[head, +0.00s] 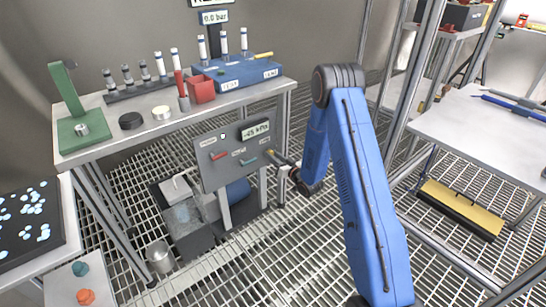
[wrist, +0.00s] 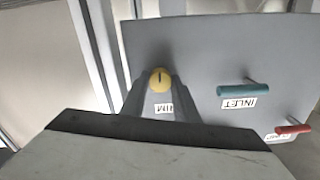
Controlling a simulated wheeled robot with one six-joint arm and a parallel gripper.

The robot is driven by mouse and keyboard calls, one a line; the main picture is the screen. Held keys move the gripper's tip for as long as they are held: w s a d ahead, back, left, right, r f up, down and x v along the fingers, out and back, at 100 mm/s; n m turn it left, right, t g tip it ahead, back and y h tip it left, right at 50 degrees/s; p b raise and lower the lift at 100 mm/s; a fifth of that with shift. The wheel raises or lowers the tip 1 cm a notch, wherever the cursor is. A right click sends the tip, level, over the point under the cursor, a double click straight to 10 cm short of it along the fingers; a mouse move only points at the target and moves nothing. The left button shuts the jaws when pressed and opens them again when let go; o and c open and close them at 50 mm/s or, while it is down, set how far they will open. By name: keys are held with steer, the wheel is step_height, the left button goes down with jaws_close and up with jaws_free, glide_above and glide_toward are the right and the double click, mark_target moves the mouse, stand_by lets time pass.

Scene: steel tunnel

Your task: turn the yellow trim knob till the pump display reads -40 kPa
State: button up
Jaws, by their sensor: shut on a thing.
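The grey pump panel (head: 222,172) stands upright on posts below the bench. Its display (head: 255,130) is small in the head view and appears to read -25 kPa. The yellow trim knob (wrist: 160,80) shows in the wrist view with a dark pointer line on its face, beside the upside-down TRIM label (wrist: 164,108). My gripper (head: 273,155) is at the panel's right side, its fingers shut on the knob. The fingers hide part of the knob. A teal INLET lever (wrist: 243,90) and a red lever (wrist: 293,129) are on the same panel, apart from my gripper.
The bench (head: 102,145) above holds a green stand (head: 72,125), a red box (head: 201,89) and a blue rack (head: 240,74). A metal cup (head: 159,257) stands on the grating. A side table (head: 480,125) is at right.

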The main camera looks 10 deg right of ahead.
steer(key=o, duration=1.1)
steer(key=shift+c, duration=0.2)
steer(key=v, duration=1.7)
steer(key=shift+d, duration=0.2)
steer(key=shift+s, duration=0.15)
steer(key=shift+r, duration=0.1)
